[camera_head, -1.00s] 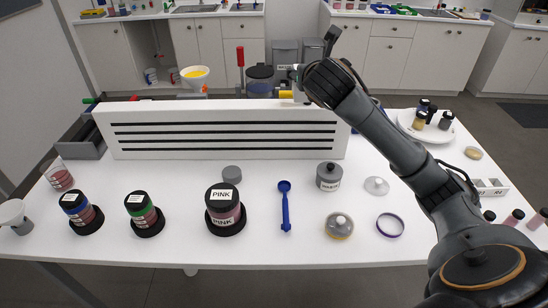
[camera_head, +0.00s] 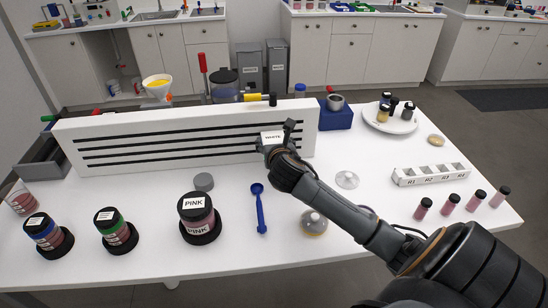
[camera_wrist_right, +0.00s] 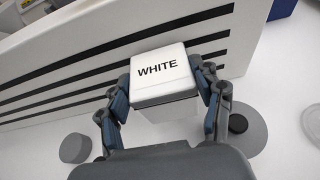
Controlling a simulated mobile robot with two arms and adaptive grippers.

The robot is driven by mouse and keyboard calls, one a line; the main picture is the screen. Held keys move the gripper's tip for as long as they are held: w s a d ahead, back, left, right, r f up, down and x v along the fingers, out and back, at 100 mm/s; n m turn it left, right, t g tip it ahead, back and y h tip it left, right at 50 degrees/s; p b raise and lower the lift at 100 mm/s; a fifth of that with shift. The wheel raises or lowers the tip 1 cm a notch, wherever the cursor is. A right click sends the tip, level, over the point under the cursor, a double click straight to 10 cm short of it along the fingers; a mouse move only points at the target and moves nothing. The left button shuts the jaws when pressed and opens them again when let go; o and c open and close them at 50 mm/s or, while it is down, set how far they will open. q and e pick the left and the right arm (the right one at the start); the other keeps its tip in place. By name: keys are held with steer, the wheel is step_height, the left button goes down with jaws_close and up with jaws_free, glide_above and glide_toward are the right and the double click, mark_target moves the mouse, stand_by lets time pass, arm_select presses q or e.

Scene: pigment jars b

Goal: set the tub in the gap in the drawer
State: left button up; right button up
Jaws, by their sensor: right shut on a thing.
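The white square tub (camera_head: 272,137), labelled WHITE on top, is held in front of the slotted panel, near its right part. It also shows in the right wrist view (camera_wrist_right: 160,72). My right gripper (camera_wrist_right: 168,92) is shut on it, one finger on each side. In the head view the right gripper (camera_head: 274,146) partly covers the tub. The tub looks level; its underside is hidden. A grey open tray (camera_head: 42,168) shows at the panel's left end and may be the drawer; the panel hides most of what lies behind, and I see no gap. My left gripper is out of view.
The white slotted panel (camera_head: 180,118) stands across the table behind the tub. A PINK jar (camera_head: 198,216), a grey lid (camera_head: 203,181) and a blue scoop (camera_head: 260,208) are in front. A blue block (camera_head: 336,116) stands right of the panel. My arm crosses the right side.

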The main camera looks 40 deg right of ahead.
steer(key=shift+f, duration=3)
steer(key=o, duration=1.3)
steer(key=shift+f, duration=0.1)
